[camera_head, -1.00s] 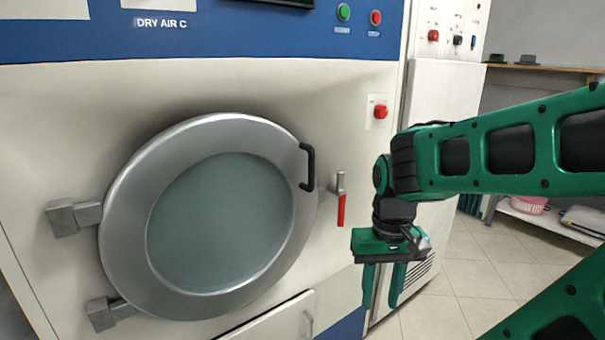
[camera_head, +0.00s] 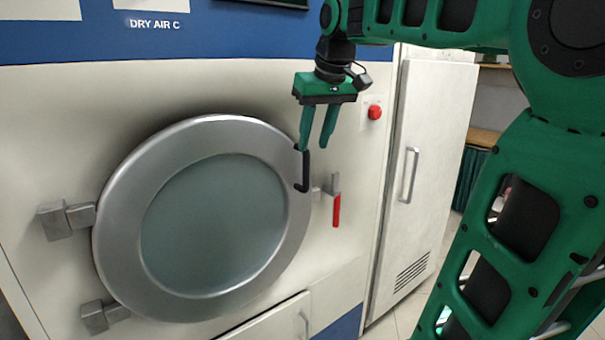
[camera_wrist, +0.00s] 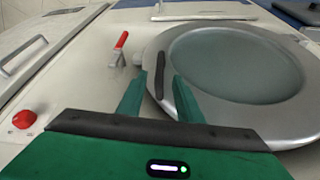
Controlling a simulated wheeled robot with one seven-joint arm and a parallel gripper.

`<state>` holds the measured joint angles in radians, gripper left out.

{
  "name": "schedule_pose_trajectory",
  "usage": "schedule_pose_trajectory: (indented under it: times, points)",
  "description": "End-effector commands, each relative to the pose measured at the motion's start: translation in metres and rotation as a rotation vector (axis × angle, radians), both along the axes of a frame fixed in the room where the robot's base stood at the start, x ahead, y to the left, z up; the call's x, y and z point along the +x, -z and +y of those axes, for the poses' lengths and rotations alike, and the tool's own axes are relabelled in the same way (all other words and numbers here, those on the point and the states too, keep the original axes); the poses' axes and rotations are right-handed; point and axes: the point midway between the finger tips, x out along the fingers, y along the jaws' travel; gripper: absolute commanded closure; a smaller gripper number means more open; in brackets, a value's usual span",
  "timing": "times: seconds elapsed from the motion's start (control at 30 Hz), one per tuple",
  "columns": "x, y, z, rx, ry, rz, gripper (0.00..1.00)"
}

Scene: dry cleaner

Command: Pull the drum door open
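The round silver drum door (camera_head: 118,215) with its glass window is closed against the white machine front, hinged at its left. Its black handle (camera_head: 302,170) is on the right rim, and it also shows in the wrist view (camera_wrist: 159,75). My gripper (camera_head: 314,146) is open, fingers pointing down, at the handle's upper end. In the wrist view the handle appears between the two green fingertips (camera_wrist: 157,82). I cannot tell whether either finger touches it. A latch with a red lever (camera_head: 336,208) sits just right of the door, its red end hanging down.
A red button (camera_head: 374,112) is on the panel right of my gripper. A tall white cabinet door with a metal handle (camera_head: 409,175) stands further right. Two grey hinge blocks (camera_head: 66,221) stick out at the drum door's left. A lower panel (camera_head: 270,322) lies beneath the drum door.

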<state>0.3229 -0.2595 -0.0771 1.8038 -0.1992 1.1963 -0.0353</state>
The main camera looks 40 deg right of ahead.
Motion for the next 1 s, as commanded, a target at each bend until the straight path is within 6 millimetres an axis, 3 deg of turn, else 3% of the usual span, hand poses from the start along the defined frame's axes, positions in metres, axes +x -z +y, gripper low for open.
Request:
schedule_pose_trajectory:
  times: [0.17, 0.6, 1.0]
  points:
    - [0.008, 0.015, 0.0, 0.0, -0.005, 0.001, 0.67]
    - [0.035, 0.083, -0.004, 0.001, -0.004, 0.002, 0.67]
    - [0.041, 0.098, -0.005, -0.001, -0.003, -0.002, 0.67]
